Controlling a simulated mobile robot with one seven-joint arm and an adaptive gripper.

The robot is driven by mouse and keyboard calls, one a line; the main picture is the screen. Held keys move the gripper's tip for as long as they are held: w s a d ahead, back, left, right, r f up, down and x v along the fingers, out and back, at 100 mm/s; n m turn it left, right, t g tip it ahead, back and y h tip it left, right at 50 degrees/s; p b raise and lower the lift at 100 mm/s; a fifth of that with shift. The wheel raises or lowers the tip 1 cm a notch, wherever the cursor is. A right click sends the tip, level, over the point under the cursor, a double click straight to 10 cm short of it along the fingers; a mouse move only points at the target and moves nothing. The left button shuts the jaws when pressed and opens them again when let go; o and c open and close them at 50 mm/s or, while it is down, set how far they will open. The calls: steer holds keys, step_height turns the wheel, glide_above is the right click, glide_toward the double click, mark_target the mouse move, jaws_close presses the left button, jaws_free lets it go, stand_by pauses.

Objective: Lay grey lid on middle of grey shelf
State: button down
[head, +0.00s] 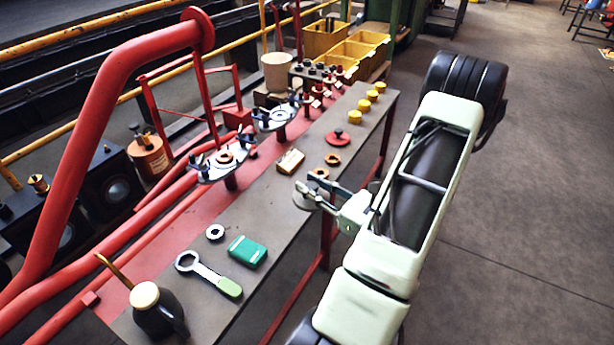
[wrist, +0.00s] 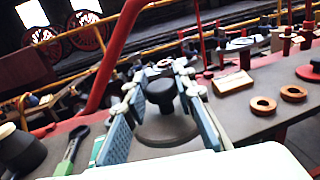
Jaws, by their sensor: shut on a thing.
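The grey lid (wrist: 168,130) is a round disc with a dark knob on top. My gripper (wrist: 160,82) is shut on the knob, one finger on each side, with the disc below the fingers. In the head view, my gripper (head: 316,188) reaches in from the right and the lid (head: 303,200) shows at the shelf's front edge, partly hidden by the fingers. The grey shelf (head: 262,212) is a long narrow top on red legs. I cannot tell whether the lid touches it or hangs just above.
On the shelf, a tan block (head: 290,161), copper rings (head: 332,159) and a red knobbed piece (head: 336,138) lie beyond the lid. A green box (head: 247,252), a wrench (head: 208,273), a steel ring (head: 215,232) and a dark oil can (head: 158,312) are nearer. Red pipes run behind.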

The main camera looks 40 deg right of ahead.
steer(key=shift+s, duration=0.4)
steer(key=w+a+f+b, duration=0.3)
steer(key=w+f, duration=0.1)
steer(key=w, duration=0.4)
steer(key=b, duration=0.1)
glide_above(273, 214)
steer(key=f, duration=0.5)
steer(key=shift+s+d, duration=0.15)
steer(key=shift+s, duration=0.2)
steer(key=shift+w+f+b, duration=0.2)
steer(key=shift+f+b, duration=0.15)
steer(key=shift+f, duration=0.65)
steer(key=shift+w+f+b, duration=0.2)
steer(key=shift+f+b, duration=0.15)
steer(key=shift+f, duration=0.65)
steer(key=shift+f, duration=0.1)
steer(key=shift+f, duration=0.1)
steer(key=c, duration=1.6)
jaws_free()
